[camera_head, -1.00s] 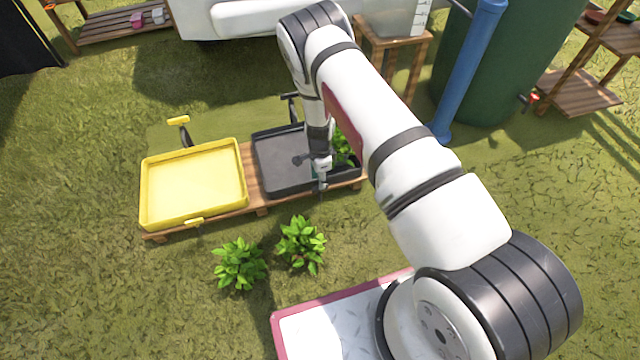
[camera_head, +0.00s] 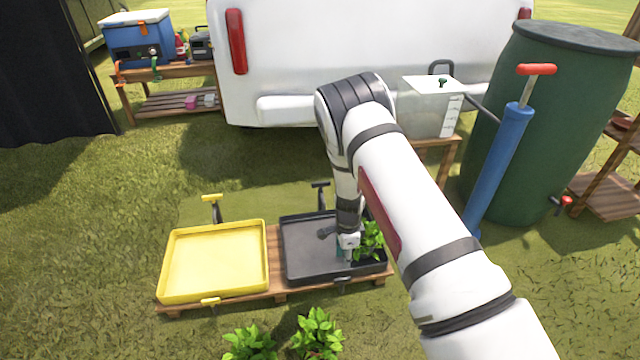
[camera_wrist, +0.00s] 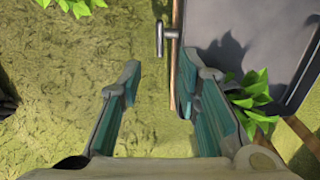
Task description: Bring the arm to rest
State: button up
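My gripper (camera_head: 346,246) hangs down over the black tray (camera_head: 302,268) in the head view, close beside a leafy green plant (camera_head: 370,238) at the tray's right end. In the wrist view, my gripper's two teal-lined fingers (camera_wrist: 162,108) are spread apart, with only grass between them. The plant shows to the right of the fingers in the wrist view (camera_wrist: 252,100), at the black tray (camera_wrist: 285,40). My arm reaches from the lower right over to the tray.
A yellow tray (camera_head: 215,262) stands left of the black tray on a wooden pallet (camera_head: 275,250). Two plants (camera_head: 317,330) grow in the grass in front. A water tank (camera_head: 432,108), blue pump (camera_head: 500,165) and green barrel (camera_head: 545,125) stand at the right. Open grass lies left.

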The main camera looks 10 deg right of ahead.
jog(key=s+a+r+n+y, duration=0.1)
jog(key=a+r+n+y, duration=0.2)
jog(key=r, duration=1.6)
jog(key=s+a+r+n, duration=0.1)
jog(key=s+r+n, duration=0.3)
jog(key=r, duration=0.5)
jog(key=s+r+n, duration=0.1)
jog(key=s+r, duration=0.5)
jog(key=r, duration=0.2)
jog(key=s+r+n+h, duration=0.1)
jog(key=s+r+n, duration=0.4)
jog(key=s+r, duration=0.7)
jog(key=s+d+n+h, duration=0.1)
jog(key=s+d+n, duration=0.1)
jog(key=s, duration=0.8)
jog(key=s+d+n+h, duration=0.1)
jog(key=s+d+n, duration=0.15)
jog(key=s, duration=0.65)
notch_tip(320, 180, up, 39)
jog(key=t+p, duration=0.4)
jog(key=p, duration=3.4)
jog(key=shift+a+r+n+p, duration=0.15)
jog(key=shift+n+p, duration=0.2)
